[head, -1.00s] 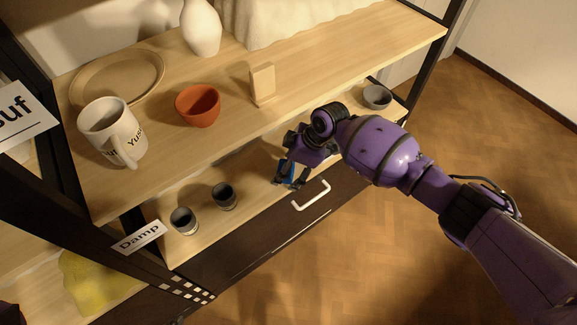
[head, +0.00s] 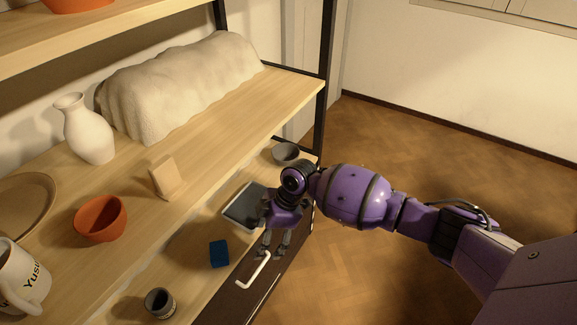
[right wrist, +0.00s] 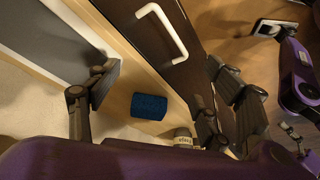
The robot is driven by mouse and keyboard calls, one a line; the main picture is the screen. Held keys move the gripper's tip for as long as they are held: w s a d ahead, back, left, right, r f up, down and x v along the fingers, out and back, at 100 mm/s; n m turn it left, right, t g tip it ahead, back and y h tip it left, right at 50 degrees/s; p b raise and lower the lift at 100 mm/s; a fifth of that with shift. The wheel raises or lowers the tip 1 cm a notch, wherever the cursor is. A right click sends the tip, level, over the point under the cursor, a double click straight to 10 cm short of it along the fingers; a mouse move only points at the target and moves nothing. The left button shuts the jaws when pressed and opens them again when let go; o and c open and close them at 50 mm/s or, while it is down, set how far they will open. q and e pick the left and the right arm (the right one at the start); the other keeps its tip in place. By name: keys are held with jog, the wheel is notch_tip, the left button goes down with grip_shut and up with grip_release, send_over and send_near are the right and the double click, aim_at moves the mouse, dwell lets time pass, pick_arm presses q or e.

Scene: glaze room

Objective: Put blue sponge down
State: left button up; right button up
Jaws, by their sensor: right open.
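The blue sponge (head: 219,254) lies on the light wood lower shelf, near its front edge. It also shows in the right wrist view (right wrist: 149,106), resting on the wood between the spread fingers as seen from the wrist. My right gripper (head: 275,246) is open and empty. In the head view it is to the right of the sponge, apart from it, over the front edge by the white drawer handle (head: 254,271). In the right wrist view its fingers (right wrist: 165,88) stand wide apart.
A shallow grey tray (head: 232,221) lies behind the sponge, and a grey bowl (head: 286,153) stands farther right. A dark cup (head: 160,303) stands nearer on the same shelf. The upper shelf holds a terracotta bowl (head: 101,219), a wooden block (head: 164,178) and a white vase (head: 87,130).

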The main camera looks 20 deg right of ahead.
jog(key=s+a+f+m+t+y, duration=0.1)
jog(key=s+a+f+m, duration=0.2)
jog(key=s+f, duration=0.5)
jog(key=s+a+f+m+t, duration=0.2)
jog(key=s+a+f+m, duration=0.15)
jog(key=s, duration=0.95)
jog(key=s+d+r+m+t+h, duration=0.1)
jog(key=s+d+r+m+h, duration=0.1)
jog(key=s+d+m, duration=0.2)
jog(key=s+d+r+m+t+h, duration=0.2)
jog(key=s+d+m, duration=0.3)
jog(key=s+d, duration=0.5)
jog(key=s+h, duration=0.1)
jog(key=s, duration=0.5)
pick_arm(q)
jog(key=w+r+p, duration=0.2)
jog(key=r+p, duration=0.5)
jog(key=w+r+t+p, duration=0.1)
jog(key=w+r+p, duration=0.2)
jog(key=r+p, duration=0.5)
jog(key=shift+d+t, duration=0.3)
jog(key=shift+d, duration=0.1)
pick_arm(e)
jog(key=w+r+t, duration=0.1)
jog(key=w+r, duration=0.1)
jog(key=r, duration=0.5)
jog(key=w+r, duration=0.3)
jog(key=r, duration=0.5)
jog(key=shift+a+t, duration=0.4)
